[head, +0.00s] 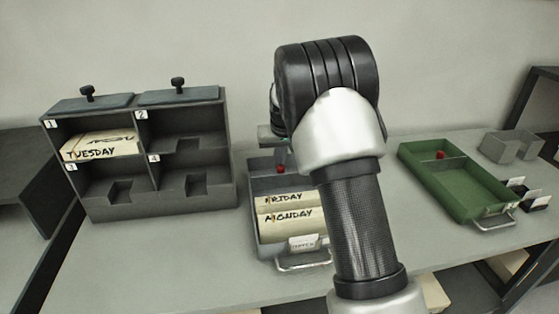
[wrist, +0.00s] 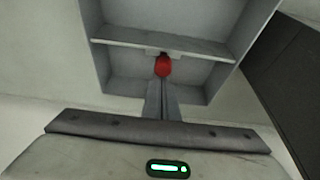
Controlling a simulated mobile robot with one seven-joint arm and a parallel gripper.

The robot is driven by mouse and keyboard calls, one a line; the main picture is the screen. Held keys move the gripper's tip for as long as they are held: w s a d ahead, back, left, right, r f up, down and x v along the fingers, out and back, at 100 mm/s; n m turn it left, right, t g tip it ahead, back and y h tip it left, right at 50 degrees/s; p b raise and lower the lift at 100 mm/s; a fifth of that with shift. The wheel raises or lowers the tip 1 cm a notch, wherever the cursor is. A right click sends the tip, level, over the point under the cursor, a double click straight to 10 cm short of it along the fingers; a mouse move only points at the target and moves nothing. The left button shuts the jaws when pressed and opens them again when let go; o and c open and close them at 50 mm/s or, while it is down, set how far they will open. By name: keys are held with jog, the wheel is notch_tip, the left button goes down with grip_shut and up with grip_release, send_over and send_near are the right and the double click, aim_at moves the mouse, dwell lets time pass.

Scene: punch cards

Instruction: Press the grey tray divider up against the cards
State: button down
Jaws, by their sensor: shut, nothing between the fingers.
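The grey tray (head: 254,224) stands on the table in the middle of the head view, partly hidden by my arm. Cream cards marked FRIDAY (head: 283,199) and MONDAY (head: 288,217) lie in its front part. The divider's red knob (head: 281,169) shows behind the cards. In the wrist view, the grey divider (wrist: 120,46) crosses the tray, with the red knob (wrist: 163,66) at its middle; no cards show there. My gripper (wrist: 162,82) is shut and empty, its fingertips close to the knob; I cannot tell whether they touch.
A dark rack (head: 165,207) with numbered compartments stands at left, with a TUESDAY card bundle (head: 98,147) in its upper left one. A green tray (head: 455,181) with its own red knob stands at right, beside grey blocks (head: 510,146). Table is clear between rack and grey tray.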

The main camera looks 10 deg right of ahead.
aim_at(293, 196)
jog(key=shift+s, duration=0.1)
jog(key=shift+s+b, duration=1.65)
jog(key=shift+s, duration=2.55)
jog(key=shift+s+b, duration=0.75)
jog(key=shift+s, duration=4)
jog(key=shift+w, duration=0.1)
jog(key=shift+p+v, duration=0.9)
jog(key=shift+v, duration=0.25)
jog(key=p+v, duration=0.4)
jog(key=v, duration=0.2)
jog(key=shift+r+p, duration=0.3)
jog(key=shift+r, duration=0.05)
